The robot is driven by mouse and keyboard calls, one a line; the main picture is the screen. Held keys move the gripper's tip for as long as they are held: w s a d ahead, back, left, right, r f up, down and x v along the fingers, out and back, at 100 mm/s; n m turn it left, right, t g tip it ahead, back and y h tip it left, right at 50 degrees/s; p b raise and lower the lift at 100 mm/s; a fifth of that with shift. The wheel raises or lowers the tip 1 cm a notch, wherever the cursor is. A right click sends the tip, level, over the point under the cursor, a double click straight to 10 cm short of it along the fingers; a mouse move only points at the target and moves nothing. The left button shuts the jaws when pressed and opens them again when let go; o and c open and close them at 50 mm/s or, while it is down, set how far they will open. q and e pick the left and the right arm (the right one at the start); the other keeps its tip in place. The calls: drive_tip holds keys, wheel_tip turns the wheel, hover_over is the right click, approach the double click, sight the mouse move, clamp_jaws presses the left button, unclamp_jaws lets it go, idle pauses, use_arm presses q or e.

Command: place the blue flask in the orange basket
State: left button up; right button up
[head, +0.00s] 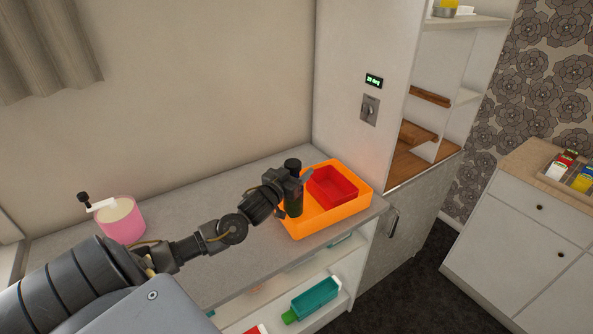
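An orange basket (333,217) stands on the counter at its right end, with a smaller red box (333,187) inside it. My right gripper is not in view.
A pink pot (122,222) with a black-handled crank stands at the counter's left. The counter (220,185) behind my arm is clear. A teal container (315,297) lies on the shelf below. A tall white cabinet (352,130) rises right behind the basket.

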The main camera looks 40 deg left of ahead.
use_arm(q)
drive_tip(key=shift+r, duration=0.2)
drive_tip(key=shift+s+f, duration=0.15)
drive_tip(key=shift+s, duration=0.2)
drive_tip(key=s+d+b, duration=0.1)
drive_tip(key=s+b, duration=0.1)
drive_tip(key=s, duration=0.9)
drive_tip(key=shift+d+b, duration=0.15)
drive_tip(key=shift+b, duration=0.15)
drive_tip(key=shift+s, duration=0.1)
